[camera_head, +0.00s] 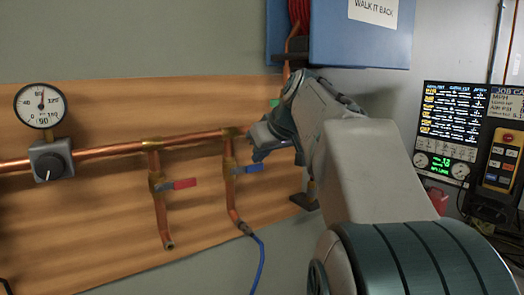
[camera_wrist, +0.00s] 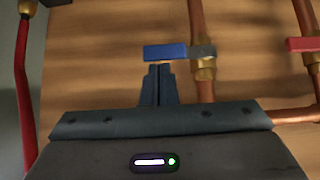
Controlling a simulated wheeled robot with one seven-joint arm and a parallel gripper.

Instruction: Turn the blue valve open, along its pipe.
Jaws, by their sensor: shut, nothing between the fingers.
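The blue valve handle (camera_head: 248,169) sticks out to the right from its brass valve body on a copper drop pipe (camera_head: 231,196). It lies crosswise to that pipe. In the wrist view, the blue handle (camera_wrist: 165,51) lies level beside the brass body (camera_wrist: 203,68). My gripper (camera_head: 257,156) is just above the handle in the head view. In the wrist view, my gripper's fingers (camera_wrist: 158,70) are together and empty, with their tips at the handle's near edge. I cannot tell whether they touch it.
A red-handled valve (camera_head: 184,183) sits on the drop pipe to the left, also crosswise. A gauge (camera_head: 40,105) and a black knob (camera_head: 50,160) are further left. A blue hose (camera_head: 260,262) hangs below the blue valve's pipe. A blue cabinet (camera_head: 340,40) is above my arm.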

